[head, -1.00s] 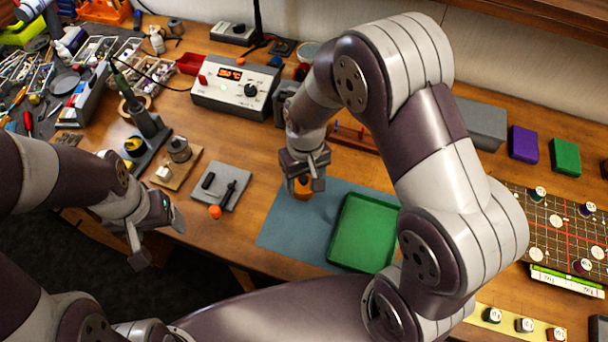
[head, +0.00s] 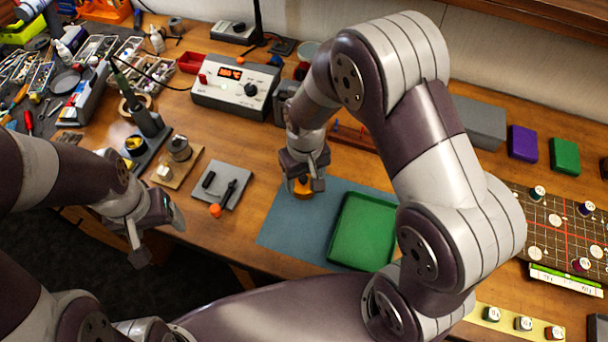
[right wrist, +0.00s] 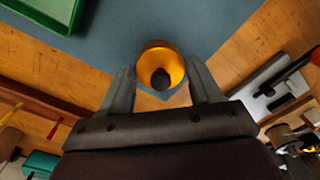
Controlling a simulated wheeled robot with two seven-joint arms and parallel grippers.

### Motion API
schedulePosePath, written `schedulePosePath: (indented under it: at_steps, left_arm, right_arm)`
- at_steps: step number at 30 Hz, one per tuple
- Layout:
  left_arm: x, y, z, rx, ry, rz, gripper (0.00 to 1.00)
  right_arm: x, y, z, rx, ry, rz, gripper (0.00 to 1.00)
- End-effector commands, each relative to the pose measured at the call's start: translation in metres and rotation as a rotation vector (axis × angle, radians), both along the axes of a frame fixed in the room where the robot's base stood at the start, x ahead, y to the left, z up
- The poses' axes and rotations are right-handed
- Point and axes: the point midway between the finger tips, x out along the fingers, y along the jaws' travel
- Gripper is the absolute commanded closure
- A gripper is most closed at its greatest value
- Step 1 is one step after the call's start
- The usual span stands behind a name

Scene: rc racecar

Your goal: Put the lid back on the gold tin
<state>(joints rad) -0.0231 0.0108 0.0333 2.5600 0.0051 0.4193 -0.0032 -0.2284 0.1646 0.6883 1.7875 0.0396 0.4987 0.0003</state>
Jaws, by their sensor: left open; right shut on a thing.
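My right gripper (head: 303,184) points down over the blue mat, shut on the lid, with one finger on either side. In the right wrist view the round gold lid (right wrist: 152,56) with its dark knob (right wrist: 160,79) shows between the fingers. The gold tin (head: 302,194) shows below the fingers on the mat's left part in the head view. My fingers hide much of it, and I cannot tell whether the lid is seated on its rim. My left gripper (head: 157,238) is open and empty, near the table's front edge.
The blue mat (head: 280,228) also bears a green tray (head: 362,232) right of the tin. A grey plate (head: 222,184) with black tools and an orange ball (head: 215,211) lie to the left. A soldering station (head: 236,90) stands behind. The mat's front left is clear.

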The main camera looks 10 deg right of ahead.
Motion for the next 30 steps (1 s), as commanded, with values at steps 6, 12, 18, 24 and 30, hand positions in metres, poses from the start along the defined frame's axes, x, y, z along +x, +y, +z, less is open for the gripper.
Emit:
schedulePosePath:
  at_steps: [6,12,18,24,30]
  left_arm:
    - [0.0000,0.0000,0.0017,0.000,0.000,0.000,0.25]
    - [0.0000,0.0000,0.0017,0.000,0.000,0.000,0.25]
    - [0.0000,0.0000,0.0017,0.000,0.000,0.000,0.25]
    - [0.0000,0.0000,0.0017,0.000,0.000,0.000,0.25]
    - [0.0000,0.0000,0.0030,0.000,0.000,0.000,0.25]
  right_arm:
    - [-0.0001,0.0000,-0.0001,0.000,0.000,0.000,0.65]
    - [-0.0001,0.0000,-0.0001,0.000,0.000,0.000,0.65]
    - [-0.0001,0.0000,-0.0001,0.000,0.000,0.000,0.07]
    - [-0.0001,0.0000,-0.0002,0.000,0.001,0.000,0.00]
    - [-0.0001,0.0000,0.0013,0.000,0.000,0.000,0.00]
